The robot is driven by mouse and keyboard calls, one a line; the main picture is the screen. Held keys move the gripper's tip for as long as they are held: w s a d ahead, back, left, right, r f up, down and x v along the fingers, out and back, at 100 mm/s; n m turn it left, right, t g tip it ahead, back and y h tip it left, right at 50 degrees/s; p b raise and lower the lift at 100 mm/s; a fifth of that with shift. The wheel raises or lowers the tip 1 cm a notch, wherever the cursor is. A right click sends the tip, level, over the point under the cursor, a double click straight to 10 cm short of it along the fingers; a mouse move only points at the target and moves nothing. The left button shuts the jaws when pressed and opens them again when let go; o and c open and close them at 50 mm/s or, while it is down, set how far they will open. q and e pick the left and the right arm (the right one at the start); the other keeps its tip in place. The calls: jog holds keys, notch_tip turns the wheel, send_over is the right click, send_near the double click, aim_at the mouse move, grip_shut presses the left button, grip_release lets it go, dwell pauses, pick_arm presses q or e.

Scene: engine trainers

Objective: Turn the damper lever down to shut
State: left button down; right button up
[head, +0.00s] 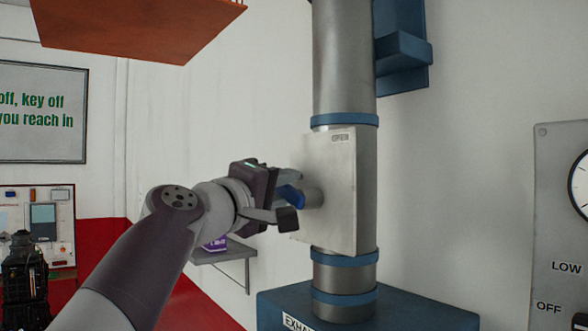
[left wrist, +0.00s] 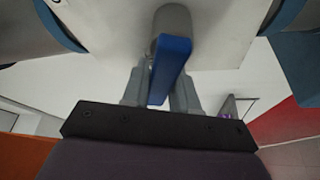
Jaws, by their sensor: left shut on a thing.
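The damper lever is a blue bar (head: 291,194) on a round grey hub (head: 314,197), which stands out from a pale metal plate (head: 335,175) on the vertical duct. My fingers partly hide the lever in the head view. My right gripper is not in view.
The steel duct (head: 343,60) with blue bands rises from a blue base box (head: 420,312). A gauge panel (head: 560,230) is at the right, a blue bracket (head: 402,48) at the upper right. An orange shelf (head: 135,25) hangs upper left; a small wall shelf (head: 228,254) is behind my arm.

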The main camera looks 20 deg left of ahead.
pick_arm(q)
jog(key=n+p, duration=0.1)
jog(key=f+n+g+p, duration=0.1)
jog(key=n, duration=0.1)
jog(key=shift+a+y, duration=0.1)
jog(key=shift+y, duration=0.3)
jog(key=shift+w+f+n+p, duration=0.1)
jog(key=shift+f+n+p, duration=0.15)
jog(key=shift+n+p, duration=0.25)
jog(key=shift+f+g, duration=0.2)
jog(key=shift+g, duration=0.1)
jog(key=c, duration=1)
grip_release()
jog(key=shift+a, duration=0.1)
jog(key=shift+o, duration=0.2)
jog(key=shift+a+r, duration=0.1)
jog(key=shift+a, duration=0.05)
jog(key=shift+s, duration=0.3)
jog(key=b+v, duration=0.4)
jog(key=v, duration=0.3)
